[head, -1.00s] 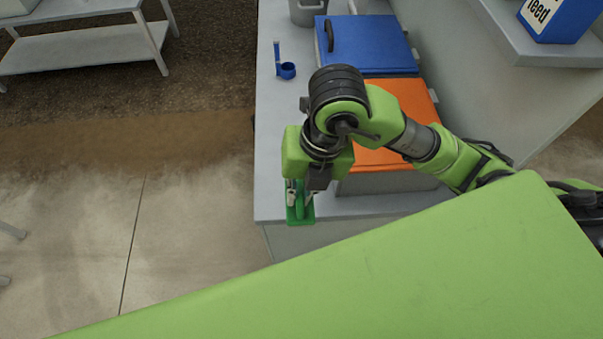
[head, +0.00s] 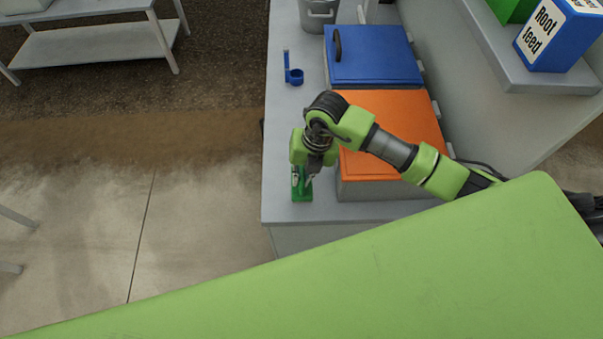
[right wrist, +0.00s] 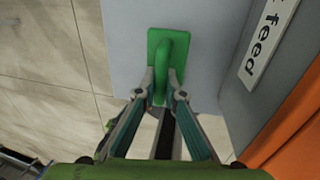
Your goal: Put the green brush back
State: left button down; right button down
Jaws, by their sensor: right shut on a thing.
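The green brush, with a flat rectangular block and a raised loop-like handle, is at the near left corner of the grey bench (head: 283,205) in the head view (head: 302,195). It also shows in the right wrist view (right wrist: 158,40). My right gripper (head: 304,176) is above it, pointing down. In the right wrist view its two fingers (right wrist: 163,90) are closed on either side of the green handle. The block looks flat over the bench top, but I cannot tell whether it touches. My left gripper is not in view.
A bin with an orange lid (head: 385,125) stands just right of the brush, with a blue-lidded bin (head: 375,55) behind. A shelf (head: 540,78) carries a blue feed box (head: 560,35). The bench's left edge is close.

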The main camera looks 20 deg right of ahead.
aim_at(310, 184)
jog(key=shift+f, duration=0.1)
jog(key=shift+f, duration=0.15)
jog(key=c, duration=2.1)
grip_release()
jog(key=shift+c, duration=0.2)
jog(key=shift+r, duration=0.45)
notch_tip(310, 184, up, 11)
jog(key=d+b, duration=0.2)
jog(key=shift+s+r, duration=0.15)
jog(key=shift+s, duration=0.2)
